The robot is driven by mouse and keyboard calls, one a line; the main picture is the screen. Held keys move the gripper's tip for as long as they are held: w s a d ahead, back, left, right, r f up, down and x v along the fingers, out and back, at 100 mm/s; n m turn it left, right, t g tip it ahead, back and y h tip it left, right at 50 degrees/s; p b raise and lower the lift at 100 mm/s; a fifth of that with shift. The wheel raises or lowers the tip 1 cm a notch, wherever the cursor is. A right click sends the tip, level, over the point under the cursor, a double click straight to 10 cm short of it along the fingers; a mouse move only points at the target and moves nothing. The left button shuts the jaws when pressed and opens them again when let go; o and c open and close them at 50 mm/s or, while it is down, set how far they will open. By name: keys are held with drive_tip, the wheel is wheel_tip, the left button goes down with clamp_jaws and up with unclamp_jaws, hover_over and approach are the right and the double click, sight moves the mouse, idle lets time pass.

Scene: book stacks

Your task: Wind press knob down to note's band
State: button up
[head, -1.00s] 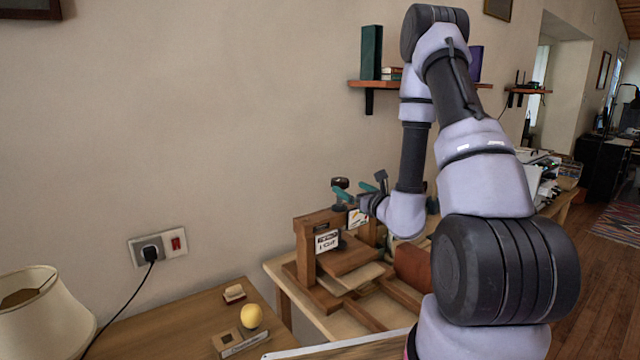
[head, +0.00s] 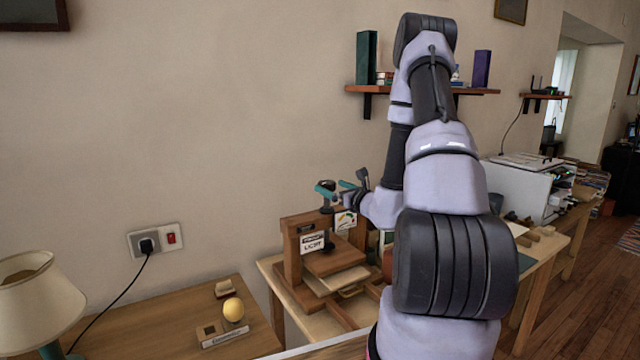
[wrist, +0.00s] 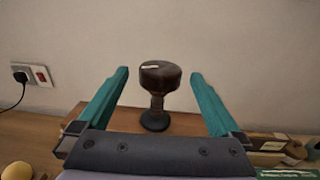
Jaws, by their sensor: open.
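The wooden press (head: 292,255) stands on the light table in the head view. A white note (head: 312,242) with dark lettering is on its front, and a small dial with coloured bands (head: 346,220) sits near its top. My gripper (head: 337,186) is above the press top, open, its teal fingers around the knob area and partly hiding it. In the wrist view the dark round knob (wrist: 160,76) stands upright on its stem, between the two open fingers, with a gap on each side. The note's lettering is too small to read surely.
A side table holds a yellow ball (head: 233,309), a small labelled wooden block (head: 222,335) and a lamp (head: 28,290). A wall socket (head: 155,241) is behind. A shelf with books (head: 367,58) hangs above. A white boxy machine (head: 525,185) stands right of my arm.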

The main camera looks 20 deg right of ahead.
sight(327, 181)
drive_tip(key=x, duration=0.6)
drive_tip(key=shift+w, duration=0.3)
drive_tip(key=c, duration=1.4)
drive_tip(key=shift+o, duration=0.2)
drive_tip(key=shift+m+h, duration=0.3)
drive_tip(key=shift+h, duration=0.2)
drive_tip(key=m+h, duration=0.1)
drive_tip(key=h, duration=0.1)
drive_tip(key=m+h, duration=0.1)
drive_tip(key=h, duration=0.1)
drive_tip(key=shift+d+m+t, duration=0.25)
drive_tip(key=shift+m+t, duration=0.05)
drive_tip(key=shift+m, duration=0.1)
drive_tip(key=m+h, duration=0.2)
drive_tip(key=h, duration=0.1)
drive_tip(key=d+m+g+h, duration=0.1)
drive_tip(key=h, duration=0.2)
drive_tip(key=shift+d+m, duration=0.25)
drive_tip(key=shift+m, duration=0.15)
drive_tip(key=shift+s+d+m+g+h, duration=0.1)
drive_tip(key=shift+d+m+g+h, duration=0.05)
drive_tip(key=shift+m+g+h, duration=0.75)
drive_tip(key=shift+s+d+m+g+h, duration=0.15)
drive_tip(key=shift+m+g+h, duration=0.45)
drive_tip(key=shift+h, duration=0.55)
drive_tip(key=shift+s+d+m+g+h, duration=0.1)
drive_tip(key=shift+m+g+h, duration=0.5)
drive_tip(key=shift+m+h, duration=0.35)
